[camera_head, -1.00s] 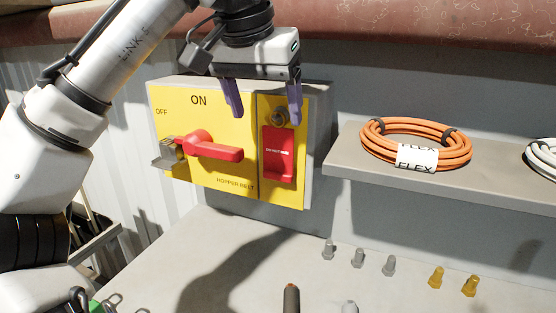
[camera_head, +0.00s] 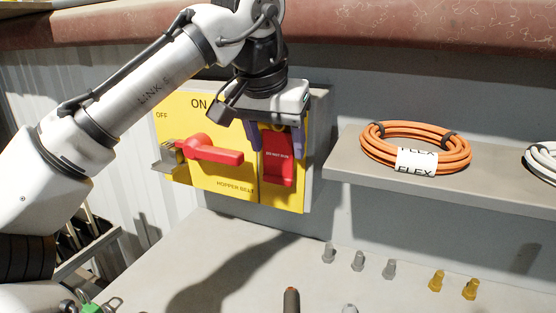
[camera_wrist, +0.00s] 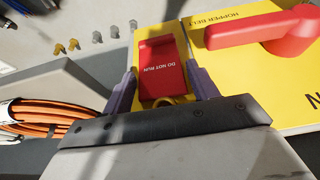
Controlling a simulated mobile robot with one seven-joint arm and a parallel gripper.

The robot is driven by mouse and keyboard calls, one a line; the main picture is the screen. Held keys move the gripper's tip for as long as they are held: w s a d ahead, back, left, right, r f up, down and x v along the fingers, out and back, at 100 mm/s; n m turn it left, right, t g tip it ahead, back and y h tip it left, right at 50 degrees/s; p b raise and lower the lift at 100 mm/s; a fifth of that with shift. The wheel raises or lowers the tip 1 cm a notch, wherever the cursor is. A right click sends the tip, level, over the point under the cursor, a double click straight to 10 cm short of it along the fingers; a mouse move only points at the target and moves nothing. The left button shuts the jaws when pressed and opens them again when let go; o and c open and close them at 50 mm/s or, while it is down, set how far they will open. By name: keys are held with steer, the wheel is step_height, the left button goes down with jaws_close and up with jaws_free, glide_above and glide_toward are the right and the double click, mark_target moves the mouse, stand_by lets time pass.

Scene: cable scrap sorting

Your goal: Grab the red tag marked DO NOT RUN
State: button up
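The red DO NOT RUN tag (camera_head: 278,162) hangs on the right part of the yellow switch box (camera_head: 222,185). It also shows in the wrist view (camera_wrist: 163,72), with its white lettering readable. My gripper (camera_head: 276,153) is open, pointing down over the tag's upper part. In the wrist view its purple fingers (camera_wrist: 163,92) stand on either side of the tag, with a gap visible at each side. A brass-coloured ring or hook (camera_wrist: 166,101) shows at the tag's top end, partly hidden by my gripper.
A red rotary handle (camera_head: 212,150) sticks out left of the tag, with a metal hasp (camera_head: 167,157) beside it. An orange cable coil (camera_head: 416,147) lies on the grey shelf (camera_head: 450,186) at right.

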steer(key=c, duration=0.6)
steer(key=shift+r, duration=0.1)
